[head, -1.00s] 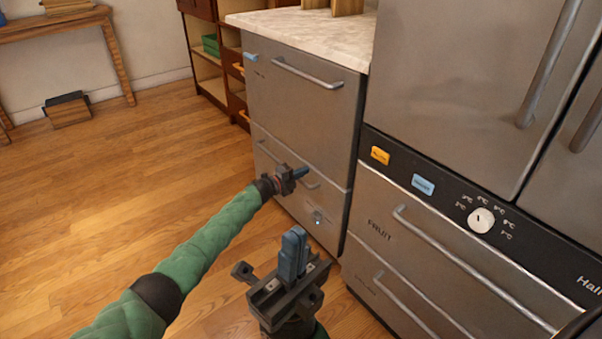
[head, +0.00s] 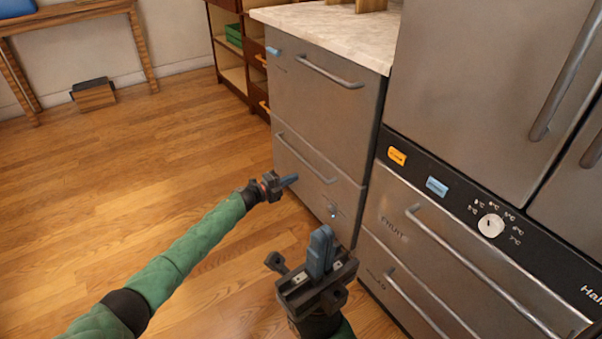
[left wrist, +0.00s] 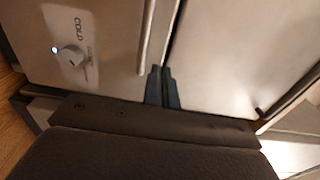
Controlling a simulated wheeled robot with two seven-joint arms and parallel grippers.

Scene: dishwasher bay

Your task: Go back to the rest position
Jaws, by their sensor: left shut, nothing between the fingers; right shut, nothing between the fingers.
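My left gripper (head: 288,181) is shut and empty on the green-sleeved arm that comes in from the left.
A steel fridge (head: 475,110) with drawers and a dial stands at the right. A pale countertop (head: 330,32) tops the dishwasher. Wooden shelves (head: 232,72) and a wooden table (head: 80,12) stand at the back. A small box (head: 94,95) is on the floor.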

